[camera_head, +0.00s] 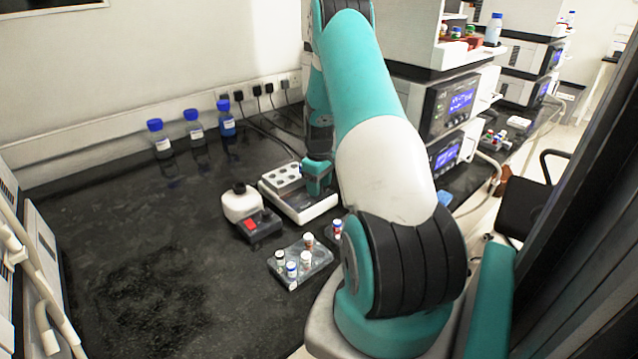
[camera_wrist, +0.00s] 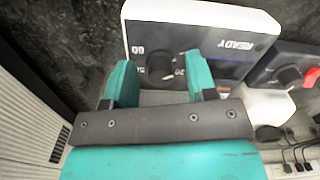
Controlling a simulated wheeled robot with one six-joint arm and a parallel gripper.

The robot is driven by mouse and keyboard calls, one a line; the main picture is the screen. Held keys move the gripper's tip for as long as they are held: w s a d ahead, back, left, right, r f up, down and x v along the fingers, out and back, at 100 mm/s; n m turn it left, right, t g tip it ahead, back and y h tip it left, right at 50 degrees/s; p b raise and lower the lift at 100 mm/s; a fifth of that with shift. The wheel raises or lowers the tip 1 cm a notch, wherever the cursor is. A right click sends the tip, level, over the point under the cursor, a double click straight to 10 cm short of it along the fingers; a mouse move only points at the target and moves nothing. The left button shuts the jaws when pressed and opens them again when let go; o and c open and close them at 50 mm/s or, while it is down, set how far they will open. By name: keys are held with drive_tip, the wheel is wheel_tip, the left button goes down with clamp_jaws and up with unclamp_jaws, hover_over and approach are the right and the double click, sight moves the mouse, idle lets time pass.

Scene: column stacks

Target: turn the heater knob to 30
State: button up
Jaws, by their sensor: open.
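The heater is a white block with holes on top in the head view (camera_head: 310,211). In the wrist view, its white-edged dark front panel (camera_wrist: 222,62) reads READY, upside down. The round black heater knob (camera_wrist: 160,66) sits on this panel, with small number marks on either side that I cannot read for certain. My gripper (camera_wrist: 160,76) is open, with one teal finger on each side of the knob. I cannot tell whether either finger touches it. In the head view, my gripper (camera_head: 319,180) is at the heater's right side and the knob is hidden.
A black box with a red switch (camera_head: 259,228) and a white unit (camera_head: 241,204) stand left of the heater. A vial rack (camera_head: 318,262) stands in front. Blue-capped bottles (camera_head: 194,130) line the wall. The left bench is clear. Stacked instruments (camera_head: 447,104) stand at right.

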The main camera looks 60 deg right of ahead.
drive_tip(key=c, duration=0.9)
drive_tip(key=shift+c, duration=0.2)
drive_tip(key=shift+m, duration=0.3)
drive_tip(key=m, duration=1.1)
drive_tip(key=shift+w, duration=0.1)
drive_tip(key=o, duration=0.9)
